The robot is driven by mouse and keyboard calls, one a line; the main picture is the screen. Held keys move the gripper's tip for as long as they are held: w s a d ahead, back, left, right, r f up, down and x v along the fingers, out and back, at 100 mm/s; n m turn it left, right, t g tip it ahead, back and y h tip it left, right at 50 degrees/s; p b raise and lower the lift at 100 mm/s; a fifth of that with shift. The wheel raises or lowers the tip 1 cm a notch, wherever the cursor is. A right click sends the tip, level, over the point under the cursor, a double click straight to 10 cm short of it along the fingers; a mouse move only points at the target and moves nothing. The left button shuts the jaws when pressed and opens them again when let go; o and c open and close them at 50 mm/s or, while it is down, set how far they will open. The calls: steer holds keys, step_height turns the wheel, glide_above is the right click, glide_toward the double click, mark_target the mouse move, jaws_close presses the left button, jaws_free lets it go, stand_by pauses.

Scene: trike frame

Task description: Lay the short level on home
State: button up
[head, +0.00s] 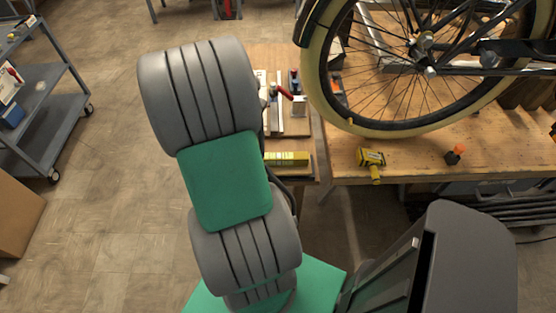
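A yellow-green bar (287,159), which looks like the short level, lies across the front part of the wooden bench on the left. Its left end is hidden behind my arm, so its full length does not show. I cannot make out a spot marked as home. My gripper does not show; my own grey and green arm links cover the middle left of the head view. Whether anything touches the bar's hidden end cannot be seen.
Clamps and metal bars (277,108) lie behind the bar. A grey cart (42,98) stands left; open floor lies between.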

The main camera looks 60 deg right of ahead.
mark_target(279, 155)
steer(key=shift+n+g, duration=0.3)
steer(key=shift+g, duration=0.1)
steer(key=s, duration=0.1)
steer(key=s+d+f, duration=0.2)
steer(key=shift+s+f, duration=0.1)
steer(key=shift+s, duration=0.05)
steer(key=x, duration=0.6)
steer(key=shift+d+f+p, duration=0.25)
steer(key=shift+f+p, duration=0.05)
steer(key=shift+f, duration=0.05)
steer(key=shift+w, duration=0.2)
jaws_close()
